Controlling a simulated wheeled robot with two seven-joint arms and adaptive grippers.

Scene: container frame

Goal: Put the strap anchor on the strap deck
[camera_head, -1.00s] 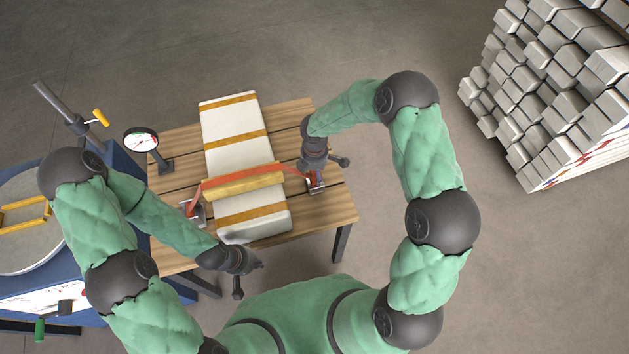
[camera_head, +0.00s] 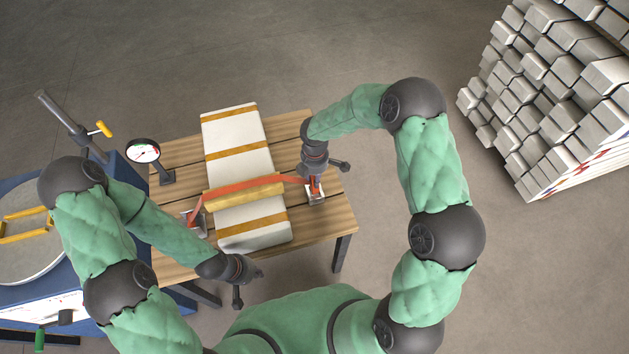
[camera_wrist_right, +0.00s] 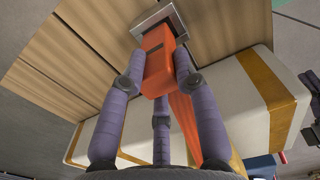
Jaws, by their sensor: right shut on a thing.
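The strap anchor (camera_head: 315,186) is an orange block at the right end of an orange strap (camera_head: 246,187). My right gripper (camera_head: 314,178) is shut on it. In the right wrist view the anchor (camera_wrist_right: 157,62) sits between the fingers of my right gripper (camera_wrist_right: 160,82), its far end at a grey metal bracket (camera_wrist_right: 160,20). Whether it touches the bracket is unclear. The slatted wooden table (camera_head: 325,218) looks like the strap deck. My left gripper (camera_head: 245,270) is over the table's front edge, away from the strap; its fingers are too small to read.
A long white package (camera_head: 232,133) with yellow bands lies across the table under the strap. A yellow pad (camera_head: 245,199) is under the strap. A second bracket (camera_head: 196,225) is at the strap's left end. A dial gauge (camera_head: 143,151) stands at the left. Stacked grey blocks (camera_head: 545,100) are at right.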

